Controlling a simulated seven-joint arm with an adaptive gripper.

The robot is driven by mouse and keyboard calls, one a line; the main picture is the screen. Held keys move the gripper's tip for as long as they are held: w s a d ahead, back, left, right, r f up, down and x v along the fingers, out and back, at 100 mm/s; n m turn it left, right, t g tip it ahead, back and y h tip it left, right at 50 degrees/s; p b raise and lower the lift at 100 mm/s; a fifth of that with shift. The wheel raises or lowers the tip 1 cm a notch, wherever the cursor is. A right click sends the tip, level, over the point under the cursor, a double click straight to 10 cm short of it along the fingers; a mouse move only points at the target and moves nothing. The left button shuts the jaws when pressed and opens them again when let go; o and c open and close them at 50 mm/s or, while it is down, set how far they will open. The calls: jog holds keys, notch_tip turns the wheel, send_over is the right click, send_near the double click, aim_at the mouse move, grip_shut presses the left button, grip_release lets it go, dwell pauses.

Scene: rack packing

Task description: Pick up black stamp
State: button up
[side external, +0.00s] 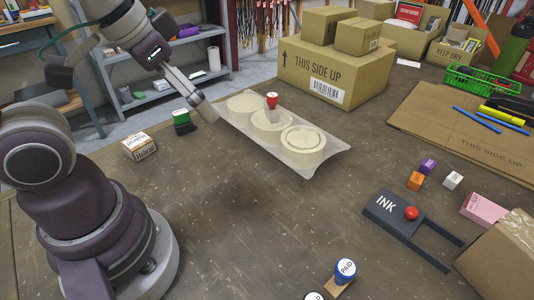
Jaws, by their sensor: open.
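A round stamp top with a dark rim and a white label (314,296) is cut off by the bottom edge of the side external view. It may be the black stamp, but most of it is out of frame. A blue stamp marked PAID (345,271) stands beside it on a light brown base. My gripper (207,112) is at the far left of the table, near a green and black item (182,121), well away from these stamps. It is open, and I see nothing held in it.
Cream tape rolls (303,144) lie in clear wrap, with a red-topped stamp (272,101) among them. A dark INK device (385,207), small coloured blocks (416,181) and a cardboard box (502,262) are at right. The table's middle is clear.

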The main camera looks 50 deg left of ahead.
jog(key=shift+s+a+f+n, duration=0.25)
jog(key=shift+a+f+n, duration=0.05)
jog(key=shift+a+n, duration=0.2)
jog(key=shift+d, duration=0.1)
jog(key=c, duration=0.7)
jog(key=shift+c, duration=0.2)
jog(key=m+g+h, duration=0.4)
jog(key=m+h, duration=0.2)
jog(key=m, duration=1)
send_near(308, 298)
jog(key=x, duration=0.6)
jog(key=shift+s+d+f, duration=0.1)
jog(key=shift+d+f, duration=0.05)
jog(key=shift+f, duration=0.05)
jog(key=shift+x, duration=2.7)
